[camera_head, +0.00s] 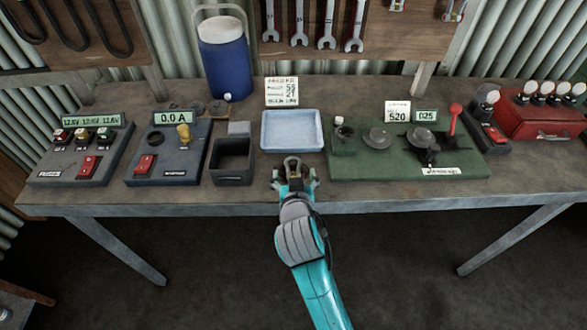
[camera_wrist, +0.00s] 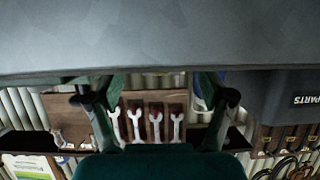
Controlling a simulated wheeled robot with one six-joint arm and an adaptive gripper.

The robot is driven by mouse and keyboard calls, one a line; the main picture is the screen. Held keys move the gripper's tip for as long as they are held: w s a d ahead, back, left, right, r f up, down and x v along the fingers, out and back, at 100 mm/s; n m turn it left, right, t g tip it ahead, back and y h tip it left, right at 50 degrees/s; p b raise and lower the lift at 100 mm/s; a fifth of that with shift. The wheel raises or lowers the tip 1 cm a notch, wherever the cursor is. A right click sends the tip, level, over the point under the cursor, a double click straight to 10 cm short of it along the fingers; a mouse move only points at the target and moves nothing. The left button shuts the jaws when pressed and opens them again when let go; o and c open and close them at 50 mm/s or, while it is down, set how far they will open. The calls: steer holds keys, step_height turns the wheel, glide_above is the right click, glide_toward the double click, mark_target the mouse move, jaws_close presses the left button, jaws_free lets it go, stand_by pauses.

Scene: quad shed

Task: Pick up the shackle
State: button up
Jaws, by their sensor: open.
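A small brownish metal piece that looks like the shackle (camera_head: 292,163) lies at the front of the workbench (camera_head: 255,195), just below the pale blue tray. My gripper (camera_head: 294,180) is at the bench's front edge with its fingers spread, right at the near side of that piece. I cannot tell whether they touch it. In the wrist view the two dark fingers of my gripper (camera_wrist: 157,98) are wide apart with nothing seen held between them. I cannot make out the shackle in the wrist view.
The blue tray (camera_head: 291,148) is behind the shackle. A dark open bin (camera_head: 232,178) stands to the left, and a green panel (camera_head: 440,160) with knobs to the right. Wrenches (camera_head: 327,25) hang on the back board. A grey surface (camera_wrist: 160,35) fills the top of the wrist view.

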steer(key=shift+w, duration=0.2)
steer(key=c, duration=1.4)
steer(key=shift+o, duration=0.2)
step_height(320, 180, up, 10)
